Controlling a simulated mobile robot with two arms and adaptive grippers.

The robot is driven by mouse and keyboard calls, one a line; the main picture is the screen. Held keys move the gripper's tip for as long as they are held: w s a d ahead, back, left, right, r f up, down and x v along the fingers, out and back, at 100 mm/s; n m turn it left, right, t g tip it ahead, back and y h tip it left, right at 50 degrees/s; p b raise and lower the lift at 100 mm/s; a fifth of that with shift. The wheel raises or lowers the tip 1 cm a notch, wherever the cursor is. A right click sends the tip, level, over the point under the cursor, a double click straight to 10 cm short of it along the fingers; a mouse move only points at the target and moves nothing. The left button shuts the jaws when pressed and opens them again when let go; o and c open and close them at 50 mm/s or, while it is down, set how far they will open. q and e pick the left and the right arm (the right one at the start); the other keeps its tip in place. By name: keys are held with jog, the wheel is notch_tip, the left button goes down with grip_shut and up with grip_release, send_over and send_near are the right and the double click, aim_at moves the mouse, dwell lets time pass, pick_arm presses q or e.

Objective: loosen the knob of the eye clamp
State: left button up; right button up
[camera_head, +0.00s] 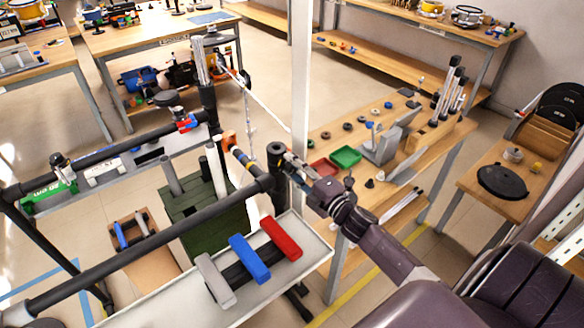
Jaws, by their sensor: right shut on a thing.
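My right arm reaches in from the lower right. Its gripper (290,167) is shut at the black clamp (276,150) by the end of the long dark rail (150,232). I take this black fitting to be the eye clamp. The knob is too small and too covered by the fingers to make out, so I cannot tell how it is turned. My left gripper does not show.
A pale tray (165,308) with grey, blue and red blocks lies below the rail. A dark green box (205,215) stands behind it. A wooden workbench (405,165) with small parts and a green bin (345,157) is to the right. A white post (300,70) rises behind the gripper.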

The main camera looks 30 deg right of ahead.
dwell(0.3)
jog(key=o, duration=1.2)
jog(key=s, duration=0.8)
jog(key=s+d, duration=0.1)
jog(key=s, duration=0.3)
